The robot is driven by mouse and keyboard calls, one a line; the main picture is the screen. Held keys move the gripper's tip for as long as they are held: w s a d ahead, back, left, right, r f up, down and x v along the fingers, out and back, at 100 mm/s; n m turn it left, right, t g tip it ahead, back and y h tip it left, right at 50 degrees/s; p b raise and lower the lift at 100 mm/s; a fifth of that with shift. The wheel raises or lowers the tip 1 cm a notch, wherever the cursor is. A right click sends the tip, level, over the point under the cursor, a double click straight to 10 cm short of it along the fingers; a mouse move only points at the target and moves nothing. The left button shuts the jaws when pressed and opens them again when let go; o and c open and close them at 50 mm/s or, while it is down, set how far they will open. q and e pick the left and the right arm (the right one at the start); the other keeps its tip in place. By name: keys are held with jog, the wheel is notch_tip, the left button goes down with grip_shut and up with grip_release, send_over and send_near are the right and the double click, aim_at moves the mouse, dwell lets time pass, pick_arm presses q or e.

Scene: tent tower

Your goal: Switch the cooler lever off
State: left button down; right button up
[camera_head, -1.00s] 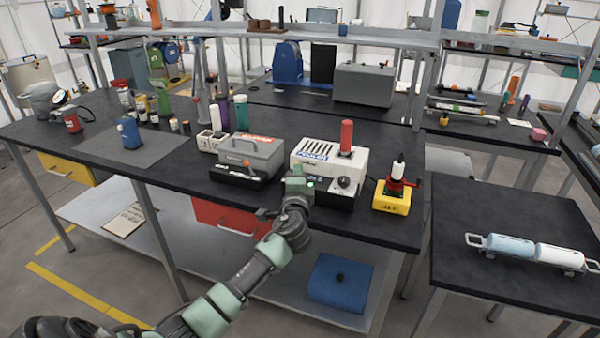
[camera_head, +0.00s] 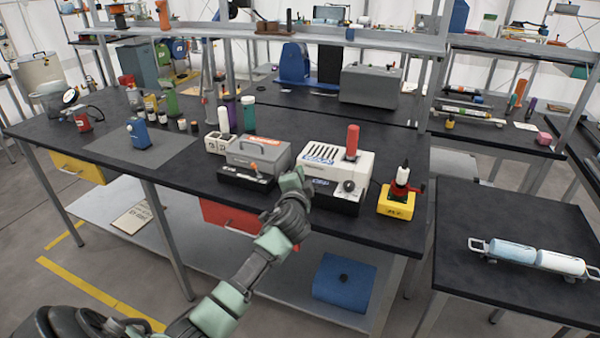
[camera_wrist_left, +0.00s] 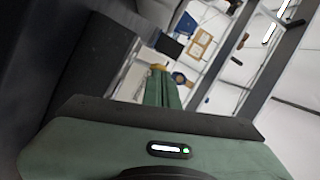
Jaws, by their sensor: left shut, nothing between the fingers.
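The white box with a blue label (camera_head: 336,166), which looks like the cooler, stands on a black base near the bench's front edge. A red cylinder (camera_head: 352,140) stands in its top, and a round dark knob (camera_head: 348,186) is on its front right. I cannot make out a lever or its position. My left gripper (camera_head: 291,177) is shut and empty at the box's front left corner, hiding part of its base; I cannot tell if they touch. Its green fingers (camera_wrist_left: 161,88) are together in the left wrist view. My right gripper is not in view.
A grey box with an orange label (camera_head: 258,155) stands close on the left. A yellow block with a red clamp and white bottle (camera_head: 396,202) stands on the right. The side table (camera_head: 500,215) holds two cylinders in a rack. Open floor lies in front.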

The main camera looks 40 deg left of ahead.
pick_arm(q)
jog(key=shift+s+a+n+h+p, duration=0.1)
jog(key=shift+a+n+h+p, duration=0.3)
jog(key=shift+n+p, duration=0.5)
dwell(0.8)
jog(key=shift+a, duration=0.1)
